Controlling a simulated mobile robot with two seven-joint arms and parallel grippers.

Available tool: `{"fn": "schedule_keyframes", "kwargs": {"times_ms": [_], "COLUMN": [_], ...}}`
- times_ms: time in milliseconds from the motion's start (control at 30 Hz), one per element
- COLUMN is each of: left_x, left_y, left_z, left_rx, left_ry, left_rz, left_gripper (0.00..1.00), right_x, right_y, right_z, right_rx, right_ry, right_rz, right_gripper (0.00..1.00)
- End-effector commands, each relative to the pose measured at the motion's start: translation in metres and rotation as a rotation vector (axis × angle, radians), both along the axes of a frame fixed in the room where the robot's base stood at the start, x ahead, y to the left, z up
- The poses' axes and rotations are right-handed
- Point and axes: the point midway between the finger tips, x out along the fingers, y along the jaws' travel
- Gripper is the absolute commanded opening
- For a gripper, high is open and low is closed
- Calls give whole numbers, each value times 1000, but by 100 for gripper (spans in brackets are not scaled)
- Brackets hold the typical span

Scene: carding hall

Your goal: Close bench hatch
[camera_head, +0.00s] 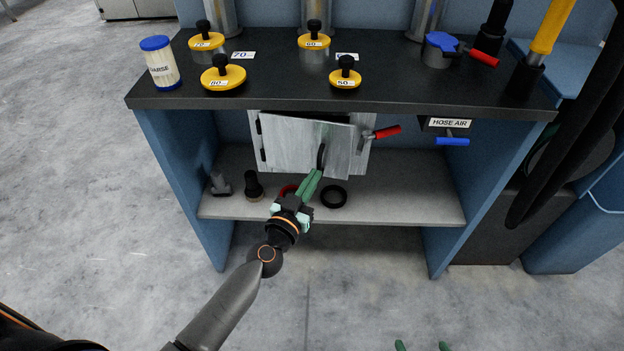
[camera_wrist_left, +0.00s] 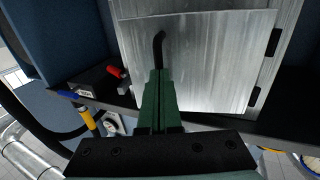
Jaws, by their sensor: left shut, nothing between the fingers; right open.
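The bench hatch (camera_head: 295,143) is a grey metal door under the bench top, hinged at its left side. Its free right edge stands out a little from the frame (camera_head: 367,120), so it looks slightly ajar. A black handle (camera_head: 321,157) sits near that edge. The hatch (camera_wrist_left: 205,65) and handle (camera_wrist_left: 158,45) also show in the left wrist view. My left gripper (camera_head: 312,182) is shut and empty, its fingertips at or just below the handle; contact is unclear. A red-handled latch (camera_head: 385,132) is on the frame's right. My right gripper (camera_head: 423,346) is open at the bottom edge, mostly hidden.
The lower shelf (camera_head: 405,200) holds a black ring (camera_head: 334,196), a black fitting (camera_head: 253,186) and a grey fitting (camera_head: 219,183). A blue lever (camera_head: 452,142) hangs by the HOSE AIR label (camera_head: 450,123). Yellow-lidded weights stand on the bench top (camera_head: 280,92). The floor in front is clear.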

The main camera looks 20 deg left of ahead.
Motion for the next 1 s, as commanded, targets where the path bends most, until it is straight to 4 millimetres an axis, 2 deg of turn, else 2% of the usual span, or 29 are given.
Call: {"fn": "schedule_keyframes", "kwargs": {"times_ms": [200, 467, 633, 1000], "left_x": [2, 22, 32, 34], "left_y": [-1, -8, -10, -10], "left_z": [1, 3, 1, 1], "left_rx": [-1, 1, 0, -1], "left_ry": [0, 0, 0, -2], "left_rz": [13, 108, 108, 106], "left_gripper": [0, 0, 0, 0], "right_x": [0, 1, 5, 4], "right_y": [1, 3, 5, 5], "right_z": [4, 19, 20, 16], "right_rx": [5, 10, 12, 9], "right_ry": [0, -5, -10, -3], "right_rz": [-4, -3, 1, 2], "right_gripper": [100, 100, 100, 100]}}
